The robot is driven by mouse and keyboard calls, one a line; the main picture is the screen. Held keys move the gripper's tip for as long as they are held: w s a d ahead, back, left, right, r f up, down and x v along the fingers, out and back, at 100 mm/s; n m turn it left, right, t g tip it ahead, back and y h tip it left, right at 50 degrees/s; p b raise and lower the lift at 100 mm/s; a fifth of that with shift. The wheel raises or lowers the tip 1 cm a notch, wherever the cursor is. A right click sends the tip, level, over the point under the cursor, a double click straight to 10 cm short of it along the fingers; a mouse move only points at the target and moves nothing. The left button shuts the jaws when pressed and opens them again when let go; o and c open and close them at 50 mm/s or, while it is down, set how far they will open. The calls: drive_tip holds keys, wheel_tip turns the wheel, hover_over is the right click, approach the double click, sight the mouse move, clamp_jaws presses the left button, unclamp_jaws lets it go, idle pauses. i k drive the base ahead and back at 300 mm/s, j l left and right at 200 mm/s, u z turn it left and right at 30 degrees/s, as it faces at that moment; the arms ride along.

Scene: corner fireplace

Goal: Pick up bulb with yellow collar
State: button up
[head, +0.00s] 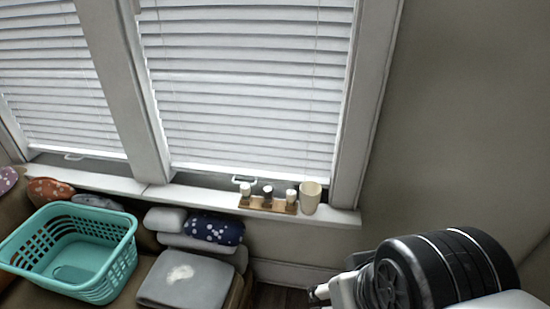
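Three small items stand in a wooden holder (268,204) on the window sill. My gripper cannot be made out; a black and white part of my own body fills the lower right corner.
A cream cup (310,198) stands right of the holder on the white sill (340,216). Blinds (245,80) cover the window behind. Below are a teal basket (118,262), a grey cushion (205,285) and a navy patterned cushion (213,229). The right wall is bare.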

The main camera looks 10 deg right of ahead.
sight(291, 194)
drive_tip(key=z, duration=1.4)
drive_tip(key=u, duration=1.45)
drive_tip(key=i+l+u, duration=0.6)
drive_tip(key=l+u, duration=0.15)
drive_tip(key=i+l+u, duration=0.2)
drive_tip(key=l+u, duration=0.15)
drive_tip(key=l, duration=0.15)
drive_tip(key=i+l, duration=0.1)
drive_tip(key=l, duration=0.2)
drive_tip(key=i+l, duration=0.15)
drive_tip(key=l, duration=0.15)
drive_tip(key=i+l, duration=0.1)
drive_tip(key=l, duration=0.25)
